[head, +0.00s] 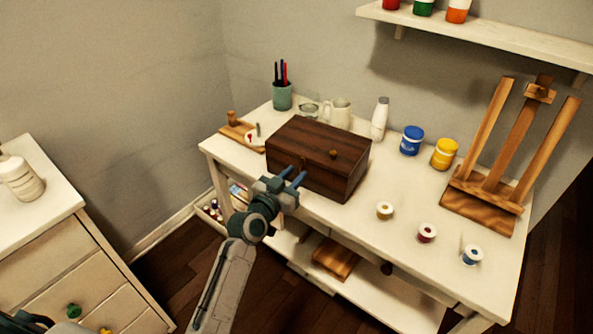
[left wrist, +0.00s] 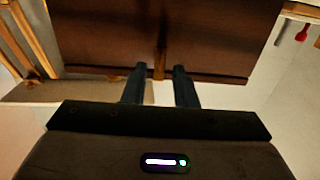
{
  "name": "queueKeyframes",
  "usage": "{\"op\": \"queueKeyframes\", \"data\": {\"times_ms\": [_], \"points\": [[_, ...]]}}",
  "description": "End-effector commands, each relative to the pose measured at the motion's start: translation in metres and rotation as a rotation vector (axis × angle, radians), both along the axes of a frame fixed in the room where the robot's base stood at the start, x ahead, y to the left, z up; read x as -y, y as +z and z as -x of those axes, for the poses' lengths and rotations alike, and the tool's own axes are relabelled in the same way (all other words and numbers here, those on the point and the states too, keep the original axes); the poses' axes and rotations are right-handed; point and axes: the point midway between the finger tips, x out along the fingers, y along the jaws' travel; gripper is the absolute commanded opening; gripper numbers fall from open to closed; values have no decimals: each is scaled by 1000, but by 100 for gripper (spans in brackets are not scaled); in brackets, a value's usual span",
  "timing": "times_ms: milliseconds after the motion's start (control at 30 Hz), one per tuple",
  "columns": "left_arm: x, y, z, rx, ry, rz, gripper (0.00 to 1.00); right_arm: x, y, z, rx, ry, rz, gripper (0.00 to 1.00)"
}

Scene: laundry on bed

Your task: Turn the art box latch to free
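My left gripper (head: 296,177) is at the box's front face. Its two fingers (left wrist: 160,72) are apart, with the latch showing in line with the gap between their tips. Contact cannot be told.
The white table (head: 400,245) also holds a pencil cup (head: 282,97), a white pitcher (head: 338,113), a white bottle (head: 380,119), blue (head: 412,141) and yellow (head: 444,154) paint jars, several small spools and a wooden easel (head: 495,195). A dresser (head: 60,250) stands left.

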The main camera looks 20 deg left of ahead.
Motion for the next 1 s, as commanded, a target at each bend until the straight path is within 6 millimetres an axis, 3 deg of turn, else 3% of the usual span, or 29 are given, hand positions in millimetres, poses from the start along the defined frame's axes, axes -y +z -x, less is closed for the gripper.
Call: {"op": "queueKeyframes", "data": {"times_ms": [200, 467, 600, 1000], "points": [[4, 0, -16, 1, 0, 0, 25, 1, -5, 3, -3, 0, 0, 36], [4, 0, -17, 1, 0, 0, 25, 1, -6, 5, -6, 0, 0, 36], [4, 0, -16, 1, 0, 0, 0, 1, -6, 4, -4, 0, 0, 36], [4, 0, -16, -7, 0, 29, 0, 1, -3, 0, 6, -1, 0, 36]]}}
